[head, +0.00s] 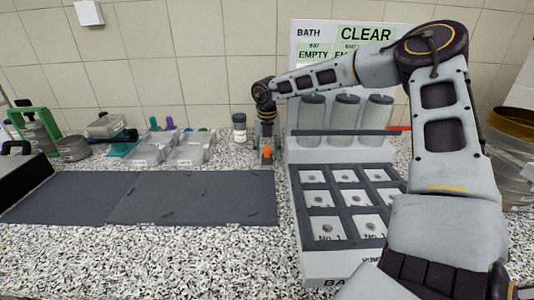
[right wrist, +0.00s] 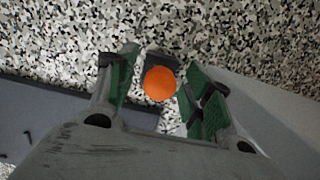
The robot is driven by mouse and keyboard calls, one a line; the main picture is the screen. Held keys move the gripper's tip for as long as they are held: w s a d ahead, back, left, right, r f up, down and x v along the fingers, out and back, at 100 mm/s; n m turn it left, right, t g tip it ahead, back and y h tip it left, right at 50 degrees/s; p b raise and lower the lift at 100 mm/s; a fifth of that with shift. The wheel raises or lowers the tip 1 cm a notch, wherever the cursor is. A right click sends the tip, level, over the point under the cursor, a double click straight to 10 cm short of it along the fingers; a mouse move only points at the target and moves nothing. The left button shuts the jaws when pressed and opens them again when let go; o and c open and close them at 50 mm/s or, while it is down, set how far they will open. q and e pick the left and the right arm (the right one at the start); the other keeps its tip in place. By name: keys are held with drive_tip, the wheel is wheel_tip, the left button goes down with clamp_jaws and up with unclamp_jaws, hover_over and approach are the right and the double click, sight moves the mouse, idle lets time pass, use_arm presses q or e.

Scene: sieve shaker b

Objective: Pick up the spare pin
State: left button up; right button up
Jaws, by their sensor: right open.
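The spare pin, as far as I can tell, shows as a round orange head (right wrist: 160,83) in the right wrist view. It lies between the two green-lined fingers of my right gripper (right wrist: 161,92), with a visible gap on the right side. In the head view, the orange head (head: 267,150) shows low at my right gripper (head: 266,156), which points down beside the left edge of the white rack. The gripper is open. The pin's lower part is hidden. My left gripper is not in view.
The white rack (head: 292,210) holds clear cylinders and a grid of labelled compartments. A dark mat (head: 190,195) with small dark pieces lies to the left. Clear trays (head: 150,148) and a dark-lidded jar (head: 239,128) stand behind. The speckled counter in front is free.

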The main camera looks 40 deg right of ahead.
sight(267, 148)
drive_tip(key=c, duration=1)
drive_tip(key=shift+r, duration=0.5)
wheel_tip(267, 148, up, 8)
drive_tip(key=shift+f+p, duration=0.15)
drive_tip(key=shift+p, duration=0.3)
drive_tip(key=shift+r, duration=0.65)
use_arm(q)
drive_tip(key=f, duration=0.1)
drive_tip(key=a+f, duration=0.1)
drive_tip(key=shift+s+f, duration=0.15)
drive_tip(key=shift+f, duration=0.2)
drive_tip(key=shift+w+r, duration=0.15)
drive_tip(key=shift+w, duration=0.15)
